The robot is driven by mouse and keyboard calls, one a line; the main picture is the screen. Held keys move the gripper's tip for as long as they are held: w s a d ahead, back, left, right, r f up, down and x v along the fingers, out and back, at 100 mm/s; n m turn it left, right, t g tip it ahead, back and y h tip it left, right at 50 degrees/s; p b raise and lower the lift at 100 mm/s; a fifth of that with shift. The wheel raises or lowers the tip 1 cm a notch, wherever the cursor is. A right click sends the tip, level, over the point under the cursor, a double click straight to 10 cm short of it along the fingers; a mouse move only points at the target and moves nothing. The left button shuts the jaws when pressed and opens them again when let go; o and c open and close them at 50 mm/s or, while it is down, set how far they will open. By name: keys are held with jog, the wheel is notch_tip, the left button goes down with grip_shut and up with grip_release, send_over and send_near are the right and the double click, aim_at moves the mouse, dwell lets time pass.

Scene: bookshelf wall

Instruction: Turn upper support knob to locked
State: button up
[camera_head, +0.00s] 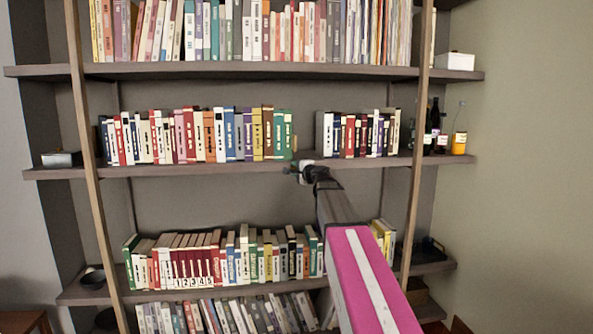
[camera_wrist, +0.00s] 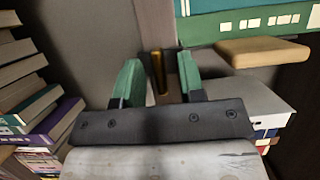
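My gripper (camera_head: 303,168) is at the front edge of the middle shelf, just below the gap between two book rows. In the wrist view my gripper (camera_wrist: 160,64) has two green fingers standing apart. A narrow brass-coloured piece (camera_wrist: 158,74) shows between the fingers, against a grey-brown upright strip, with a visible gap to each finger. It may be the support knob, but I cannot tell for sure, nor which way it is turned. The knob cannot be made out in the head view, where my arm and gripper cover that spot.
The middle shelf (camera_head: 230,169) holds books on both sides, with bottles (camera_head: 459,141) at its right end. Wooden uprights (camera_head: 88,130) stand in front. In the wrist view, books (camera_wrist: 48,125) lie close on the left, and a tan wooden piece (camera_wrist: 262,52) sits on the right.

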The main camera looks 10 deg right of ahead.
grip_shut()
jog(key=shift+m, duration=0.3)
jog(key=m+t, duration=0.2)
jog(key=m, duration=0.3)
jog(key=shift+a+f, duration=0.1)
jog(key=shift+f, duration=0.05)
jog(key=m+t+h, duration=0.1)
jog(key=m, duration=0.2)
jog(key=m+t, duration=0.1)
jog(key=m, duration=0.2)
jog(key=shift+h, duration=0.4)
jog(key=shift+m, duration=0.4)
grip_release()
